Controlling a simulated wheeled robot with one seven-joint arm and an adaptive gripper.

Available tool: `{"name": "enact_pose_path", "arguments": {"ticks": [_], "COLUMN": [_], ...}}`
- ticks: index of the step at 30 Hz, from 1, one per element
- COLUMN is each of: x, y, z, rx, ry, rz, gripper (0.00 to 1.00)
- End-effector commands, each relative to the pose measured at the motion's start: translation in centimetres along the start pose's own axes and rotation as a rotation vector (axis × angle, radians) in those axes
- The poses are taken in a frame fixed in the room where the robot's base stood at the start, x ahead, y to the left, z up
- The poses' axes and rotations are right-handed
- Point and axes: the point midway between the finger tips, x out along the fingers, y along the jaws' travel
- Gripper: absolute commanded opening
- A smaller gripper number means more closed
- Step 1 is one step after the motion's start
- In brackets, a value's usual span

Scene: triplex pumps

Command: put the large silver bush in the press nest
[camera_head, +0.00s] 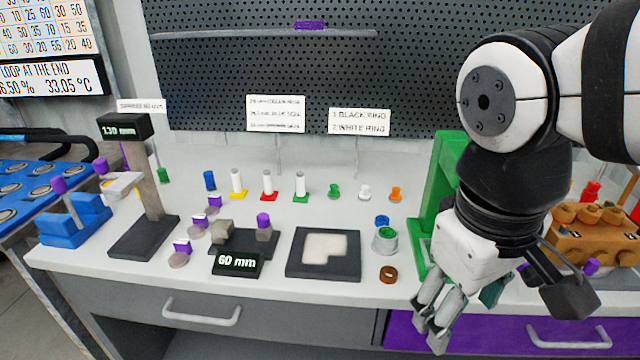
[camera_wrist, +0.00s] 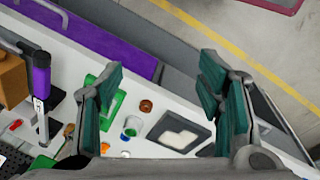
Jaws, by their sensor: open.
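I cannot tell for certain which piece is the large silver bush. Several flat silver round pieces with purple tags (camera_head: 180,257) lie farther left. A green press-like frame (camera_head: 448,170) stands behind my arm; its green base shows in the wrist view (camera_wrist: 118,103), and I cannot make out the nest. My gripper (camera_head: 440,312) is open and empty, above the bench's front edge, right of the silver-green piece; its fingers (camera_wrist: 162,80) are wide apart.
A dark tray with a pale recess (camera_head: 295,265) lies left of the silver-green piece. A brown block (camera_head: 590,240) stands at the right. Small coloured pegs line the back.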

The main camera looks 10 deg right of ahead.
Motion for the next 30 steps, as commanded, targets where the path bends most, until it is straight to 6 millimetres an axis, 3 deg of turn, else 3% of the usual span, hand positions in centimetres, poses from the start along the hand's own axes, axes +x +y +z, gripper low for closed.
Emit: {"name": "enact_pose_path", "arguments": {"ticks": [1,6,14,23,30], "x": [-1.0,-2.4,-2.9,-0.4,3.5], "y": [0.8,3.0,4.9,4.3,2.0], "z": [-1.0,-4.9,-11.8,-19.8,-24.7], "rx": [-0.064,-0.285,-0.643,-1.075,-1.395], "ry": [-0.034,-0.123,-0.257,-0.397,-0.487], "rz": [0.035,0.148,0.288,0.405,0.463], "gripper": [0.61,0.61,0.61,0.61,0.61]}}
